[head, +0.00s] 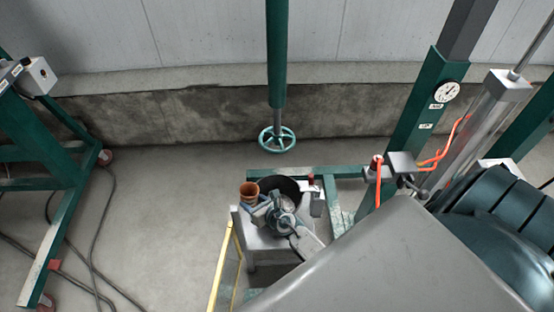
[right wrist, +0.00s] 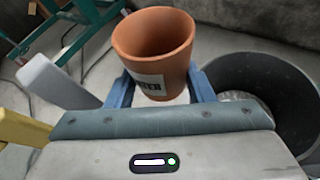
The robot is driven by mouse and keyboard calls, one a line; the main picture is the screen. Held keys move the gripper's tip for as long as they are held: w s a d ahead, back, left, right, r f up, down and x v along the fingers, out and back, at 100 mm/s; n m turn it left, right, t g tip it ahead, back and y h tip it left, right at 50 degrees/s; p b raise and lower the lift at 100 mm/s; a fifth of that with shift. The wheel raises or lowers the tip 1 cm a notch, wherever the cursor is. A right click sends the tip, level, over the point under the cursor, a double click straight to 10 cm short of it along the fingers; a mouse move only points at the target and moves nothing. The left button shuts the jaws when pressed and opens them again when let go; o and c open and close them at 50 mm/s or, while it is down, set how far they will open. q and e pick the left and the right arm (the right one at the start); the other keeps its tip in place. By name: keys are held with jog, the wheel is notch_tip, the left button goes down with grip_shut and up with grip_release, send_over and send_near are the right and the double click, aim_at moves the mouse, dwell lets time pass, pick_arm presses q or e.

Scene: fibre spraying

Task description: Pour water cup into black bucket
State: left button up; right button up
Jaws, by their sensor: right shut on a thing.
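The water cup (head: 249,190) is a terracotta-coloured cup, roughly upright, at the left side of the black bucket in the head view. In the right wrist view the cup (right wrist: 152,50) shows a white label on its front; I cannot make out water inside. My right gripper (head: 260,208) is shut on the cup, its blue fingers (right wrist: 162,88) on either side of it. The black bucket (right wrist: 285,85) is at the right in the wrist view, apart from the cup there. In the head view the bucket (head: 290,184) is partly hidden behind my right gripper. My left gripper is not in view.
A grey stand (head: 265,241) with a yellow rail (head: 221,265) is below my right gripper. A green post with a handwheel (head: 277,139) hangs behind. Green frames stand left and right. Cables (head: 92,240) lie on the otherwise open floor at left.

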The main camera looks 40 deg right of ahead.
aim_at(242, 187)
jog(key=shift+n+h, duration=0.3)
jog(key=r+p, duration=0.6)
jog(key=shift+a+r, duration=0.2)
jog(key=shift+a, duration=0.05)
jog(key=shift+r+p, duration=0.95)
